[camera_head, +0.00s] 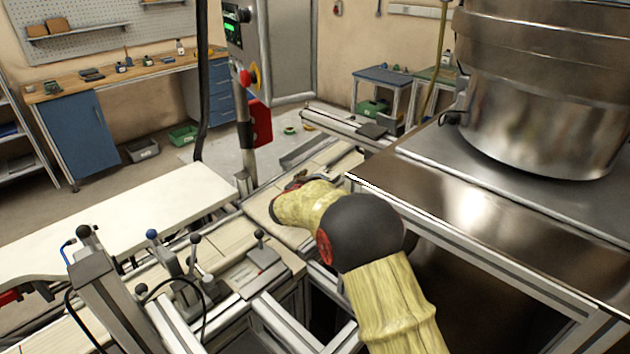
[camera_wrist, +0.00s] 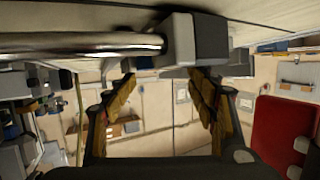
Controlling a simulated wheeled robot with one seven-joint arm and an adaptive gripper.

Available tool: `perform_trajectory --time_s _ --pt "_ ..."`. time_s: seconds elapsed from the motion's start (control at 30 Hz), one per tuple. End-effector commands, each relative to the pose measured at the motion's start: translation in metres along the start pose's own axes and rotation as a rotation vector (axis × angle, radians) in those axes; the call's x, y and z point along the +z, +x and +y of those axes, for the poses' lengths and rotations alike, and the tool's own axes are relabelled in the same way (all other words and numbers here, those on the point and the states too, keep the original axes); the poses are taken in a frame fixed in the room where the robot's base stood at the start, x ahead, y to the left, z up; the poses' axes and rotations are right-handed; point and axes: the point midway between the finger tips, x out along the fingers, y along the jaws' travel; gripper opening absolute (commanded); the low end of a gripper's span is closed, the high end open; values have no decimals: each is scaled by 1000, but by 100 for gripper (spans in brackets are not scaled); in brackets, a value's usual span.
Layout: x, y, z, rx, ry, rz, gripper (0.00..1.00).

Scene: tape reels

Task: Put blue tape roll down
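My gripper (camera_head: 295,183) is at the end of my yellow arm, low over the narrow work surface beside the metal table, and mostly hidden by the arm in the head view. In the wrist view my gripper (camera_wrist: 165,100) shows its two yellow-padded fingers wide apart. Only distant background shows between them, and I see nothing held. I cannot make out a blue tape roll in either view. Small green and yellow rings (camera_head: 290,130) lie on the floor beyond the post.
A control post with a red box (camera_head: 261,123) rises beyond my gripper. A white table (camera_head: 120,220) is at left. Levers (camera_head: 194,240) stand on the near fixture. A grey block (camera_wrist: 195,40) is close to the fingers.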

Motion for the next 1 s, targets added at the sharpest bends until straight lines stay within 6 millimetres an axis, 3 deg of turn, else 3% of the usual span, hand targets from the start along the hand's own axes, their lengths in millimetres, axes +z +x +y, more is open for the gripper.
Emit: perform_trajectory --time_s 0.03,0.37,0.57,1.0 --pt "7 0 0 -1 -5 -9 65" --pt "9 0 -1 -3 -8 -12 67" --pt "-4 -5 -2 -4 -6 -11 67" --pt "-10 -96 -1 -4 -6 -7 67"
